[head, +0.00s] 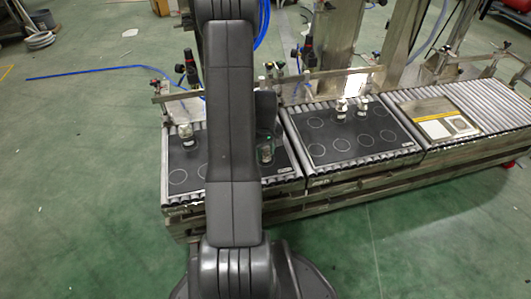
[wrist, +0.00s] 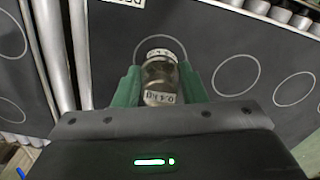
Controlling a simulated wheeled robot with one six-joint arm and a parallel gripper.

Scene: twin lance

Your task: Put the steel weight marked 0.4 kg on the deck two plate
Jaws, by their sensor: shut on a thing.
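My gripper (wrist: 158,92) is shut on a steel weight (wrist: 160,72), a short metal cylinder with a pale top. Its white label is upside down and its figure is hard to read. The green fingers press on both sides of it. In the wrist view it appears over a drawn circle on a dark plate; contact with the plate is unclear. In the head view the gripper (head: 266,148) is at the right part of the left plate (head: 190,160), partly hidden by my arm. The middle plate (head: 330,158) has several drawn circles. Which plate is deck two is unreadable.
Two weights (head: 341,108) (head: 362,104) stand at the back of the middle plate. Another weight (head: 185,131) stands on the left plate. A beige panel (head: 437,118) lies on the right rollers (head: 490,105). Posts with clamps stand behind. The middle plate's front circles are free.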

